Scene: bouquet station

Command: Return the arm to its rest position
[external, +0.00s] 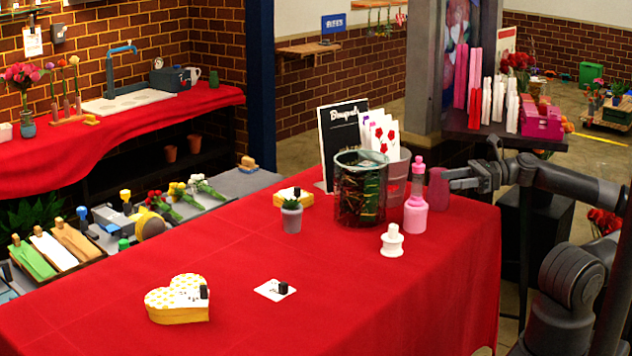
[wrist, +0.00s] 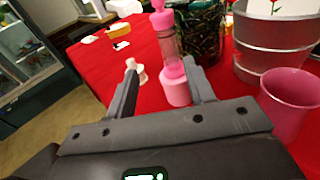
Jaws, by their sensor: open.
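My gripper (external: 449,179) is at the right end of the red-covered table, with my arm reaching in from the right edge of the external view. In the wrist view my gripper (wrist: 160,68) has its two fingers spread apart with nothing held between them. A pink bottle (external: 415,212) stands beyond the fingers and shows between them in the wrist view (wrist: 172,75). A pink cup (external: 438,188) is close to the fingertips in the external view. In the wrist view the pink cup (wrist: 290,105) is outside the right finger.
A dark wire-mesh container (external: 360,190) and a grey bucket (wrist: 275,45) stand behind the bottle. A white spool-shaped piece (external: 392,241) stands in front. A heart-shaped box (external: 178,300) and a small white card (external: 274,290) lie farther left.

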